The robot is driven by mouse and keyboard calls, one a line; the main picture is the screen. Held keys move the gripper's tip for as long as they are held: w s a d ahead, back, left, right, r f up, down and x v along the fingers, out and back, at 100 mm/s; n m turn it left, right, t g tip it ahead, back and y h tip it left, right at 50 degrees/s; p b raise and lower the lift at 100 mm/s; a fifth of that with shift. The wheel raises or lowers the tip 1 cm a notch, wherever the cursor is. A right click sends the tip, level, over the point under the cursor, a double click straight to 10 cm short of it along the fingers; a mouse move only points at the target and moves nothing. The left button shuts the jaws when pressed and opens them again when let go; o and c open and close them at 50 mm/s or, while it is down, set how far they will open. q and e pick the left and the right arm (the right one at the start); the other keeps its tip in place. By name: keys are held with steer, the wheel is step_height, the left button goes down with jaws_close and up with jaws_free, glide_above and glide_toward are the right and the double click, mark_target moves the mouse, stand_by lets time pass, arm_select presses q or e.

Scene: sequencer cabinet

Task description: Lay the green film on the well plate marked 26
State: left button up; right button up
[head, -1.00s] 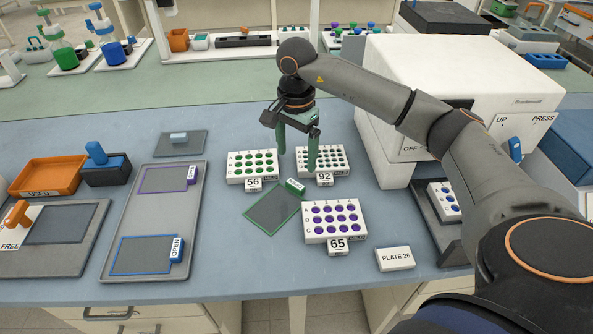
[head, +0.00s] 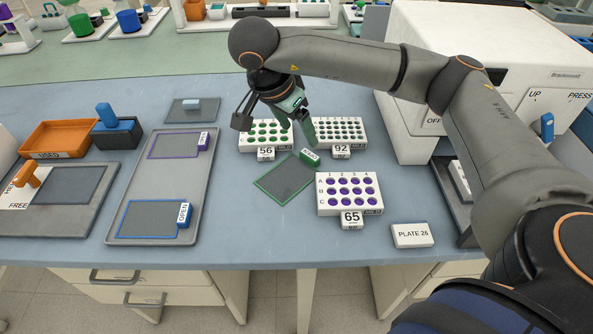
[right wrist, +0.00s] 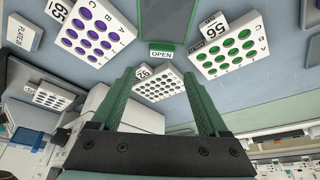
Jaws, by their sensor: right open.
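The green film (head: 284,180) is a dark sheet with a green border, flat on the blue bench between the well plates. Its green tab (head: 310,157) sits at the upper right corner; in the right wrist view the tab reads OPEN (right wrist: 161,53). My right gripper (head: 298,125) is above the bench behind the film, open and empty; its green fingers (right wrist: 158,78) stand apart in the right wrist view. A card marked PLATE 26 (head: 412,235) lies at the front right. My left gripper is not in view.
Plates marked 56 (head: 266,135), 92 (head: 341,132) and 65 (head: 349,195) surround the film. A grey tray (head: 165,187) with purple- and blue-edged films lies left. The white press machine (head: 450,60) stands right. Bare bench lies in front of the film.

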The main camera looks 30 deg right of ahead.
mark_target(309, 155)
steer(key=b+x, duration=0.2)
steer(key=x, duration=0.8)
steer(key=shift+w+f, duration=0.1)
steer(key=shift+f, duration=0.1)
steer(key=c, duration=1.2)
